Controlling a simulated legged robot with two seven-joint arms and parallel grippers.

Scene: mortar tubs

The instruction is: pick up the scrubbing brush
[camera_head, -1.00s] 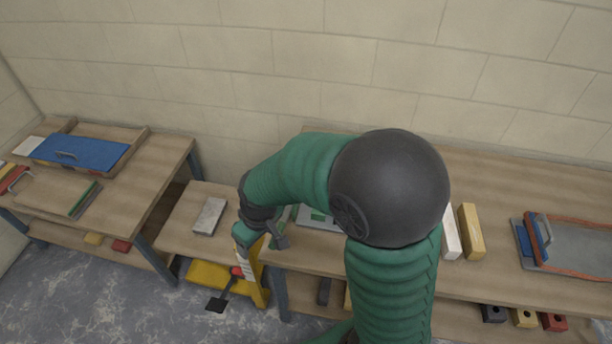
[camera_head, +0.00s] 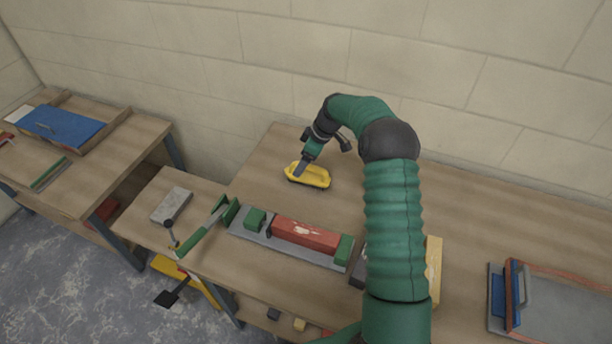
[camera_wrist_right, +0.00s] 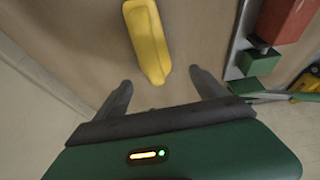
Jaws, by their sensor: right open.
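The scrubbing brush appears to be the yellow, oblong thing (camera_head: 316,178) lying near the back of the middle bench in the head view. It also shows in the right wrist view (camera_wrist_right: 147,38), its near end between and just ahead of the fingertips. My right gripper (camera_head: 299,170) is over the brush's left end in the head view and hides part of it. In the wrist view the right gripper (camera_wrist_right: 160,80) has its fingers apart with nothing held. I cannot tell whether a finger touches the brush. My left gripper is not in view.
A red block (camera_head: 306,235) and green pieces sit on a grey strip (camera_head: 262,240) in front of the brush. A green-handled tool (camera_head: 200,232) lies left of it. A yellow block (camera_head: 433,268) is right of my arm. The bench around the brush is clear; the wall stands behind.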

